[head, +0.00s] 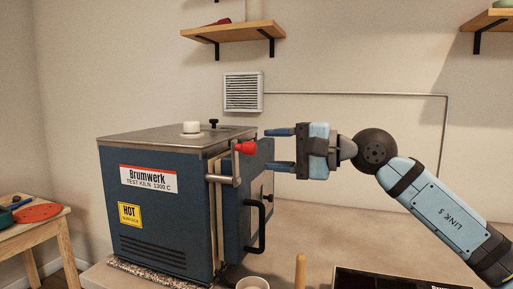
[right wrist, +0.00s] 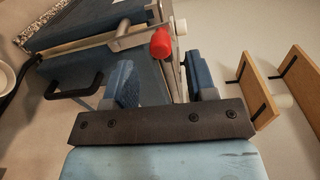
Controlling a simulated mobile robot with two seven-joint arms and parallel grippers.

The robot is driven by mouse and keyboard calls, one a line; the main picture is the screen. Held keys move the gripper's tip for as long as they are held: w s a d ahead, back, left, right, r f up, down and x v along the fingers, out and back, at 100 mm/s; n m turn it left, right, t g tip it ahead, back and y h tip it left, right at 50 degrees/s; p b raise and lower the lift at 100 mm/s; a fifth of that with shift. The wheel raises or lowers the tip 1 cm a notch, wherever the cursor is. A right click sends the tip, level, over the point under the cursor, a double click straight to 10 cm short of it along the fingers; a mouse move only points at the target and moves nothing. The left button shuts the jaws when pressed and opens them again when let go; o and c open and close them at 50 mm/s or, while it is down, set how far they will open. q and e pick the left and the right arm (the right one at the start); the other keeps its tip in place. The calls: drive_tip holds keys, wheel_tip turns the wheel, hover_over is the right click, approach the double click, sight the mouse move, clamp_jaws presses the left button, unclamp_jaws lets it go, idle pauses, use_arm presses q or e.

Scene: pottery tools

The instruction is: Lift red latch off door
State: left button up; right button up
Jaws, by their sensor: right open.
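The red latch (head: 245,147) is a red knob on a metal bar at the upper front edge of the blue kiln (head: 160,220). It also shows in the right wrist view (right wrist: 160,43), just beyond the fingertips. The kiln door (head: 237,232) has a black handle (head: 262,225) and looks closed against the body, though its seam is partly hidden. My right gripper (head: 270,149) is open and empty, one finger above the other, reaching in from the right at about the knob's height. It appears not to touch the knob. My left gripper is not in view.
A white plug (head: 192,127) and a small black knob (head: 214,123) stand on the kiln top. A white cup (head: 252,283), a wooden handle (head: 300,270) and a dark tray (head: 395,279) are in front. A stool (head: 55,228) is at left; wall shelves (head: 236,31) hang above.

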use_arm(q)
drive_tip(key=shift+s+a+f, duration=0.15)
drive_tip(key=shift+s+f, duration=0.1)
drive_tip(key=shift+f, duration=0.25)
use_arm(e)
drive_tip(key=v, duration=0.9)
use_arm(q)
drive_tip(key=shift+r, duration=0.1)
